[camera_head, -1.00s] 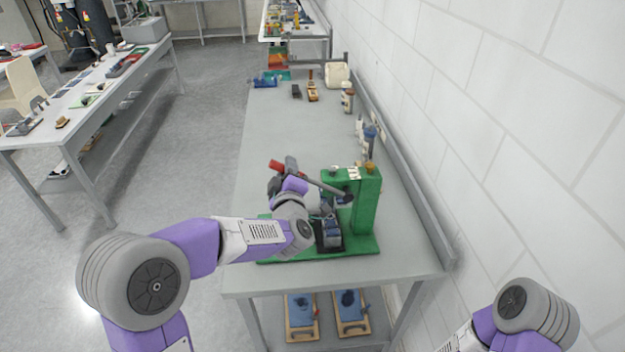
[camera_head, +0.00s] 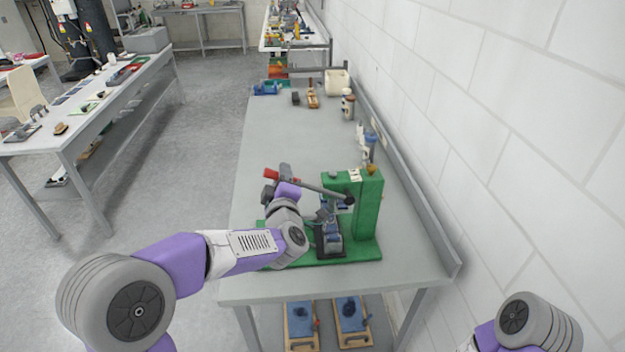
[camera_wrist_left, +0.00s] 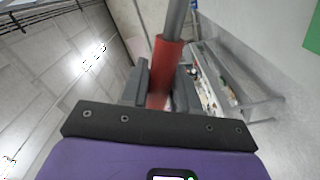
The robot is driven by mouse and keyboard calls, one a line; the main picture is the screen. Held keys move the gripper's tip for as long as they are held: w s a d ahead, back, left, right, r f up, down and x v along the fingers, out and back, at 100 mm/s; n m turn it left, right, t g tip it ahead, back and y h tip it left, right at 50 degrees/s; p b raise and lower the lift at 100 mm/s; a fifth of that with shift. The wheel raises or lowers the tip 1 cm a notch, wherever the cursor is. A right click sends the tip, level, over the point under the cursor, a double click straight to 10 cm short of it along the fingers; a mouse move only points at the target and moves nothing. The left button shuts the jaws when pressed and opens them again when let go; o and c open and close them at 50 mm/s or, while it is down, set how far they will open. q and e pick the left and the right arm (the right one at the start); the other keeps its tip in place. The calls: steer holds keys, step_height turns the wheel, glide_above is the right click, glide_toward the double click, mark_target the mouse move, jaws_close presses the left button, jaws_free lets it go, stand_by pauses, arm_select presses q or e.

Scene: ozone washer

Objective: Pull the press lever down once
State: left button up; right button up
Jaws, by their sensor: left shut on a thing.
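The green press (camera_head: 366,205) stands on the near part of the workbench. Its grey lever (camera_head: 318,188) reaches left from the press head, nearly level and slightly raised at its red-handled end (camera_head: 270,174). My left gripper (camera_head: 285,172) is at that end of the lever. In the left wrist view the two dark fingers (camera_wrist_left: 160,85) are shut around the red handle (camera_wrist_left: 166,58), with the grey rod running on beyond it. A small dark fixture with a grey-blue part (camera_head: 331,238) sits on the press base. My right gripper is out of view; only part of that arm shows at lower right.
The workbench (camera_head: 290,130) is clear behind the press. Bottles (camera_head: 370,140) stand along its right edge by the white brick wall. Small tools and a cream container (camera_head: 337,82) are at the far end. Two blue-topped wooden boards (camera_head: 300,322) lie on the shelf below.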

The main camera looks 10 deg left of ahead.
arm_select(q)
steer(key=shift+s+a+f+n+b, duration=0.1)
steer(key=shift+a+f+n+b, duration=0.15)
steer(key=shift+f+b, duration=0.4)
steer(key=shift+s+a+f+n+b, duration=0.1)
steer(key=shift+f+n+b, duration=0.25)
steer(key=shift+b, duration=0.5)
steer(key=shift+a+f+n+b, duration=0.2)
steer(key=shift+f+n+b, duration=0.35)
steer(key=shift+b, duration=0.65)
steer(key=shift+a+f+n+b, duration=0.15)
steer(key=shift+f+n+b, duration=0.1)
steer(key=shift+f+b, duration=0.7)
steer(key=shift+r+b, duration=0.2)
steer(key=shift+b, duration=0.1)
steer(key=shift+s+a+f+n+b, duration=0.15)
steer(key=shift+f+n+b, duration=0.9)
steer(key=shift+b, duration=1.15)
steer(key=shift+f+m, duration=0.2)
steer(key=shift+m, duration=0.05)
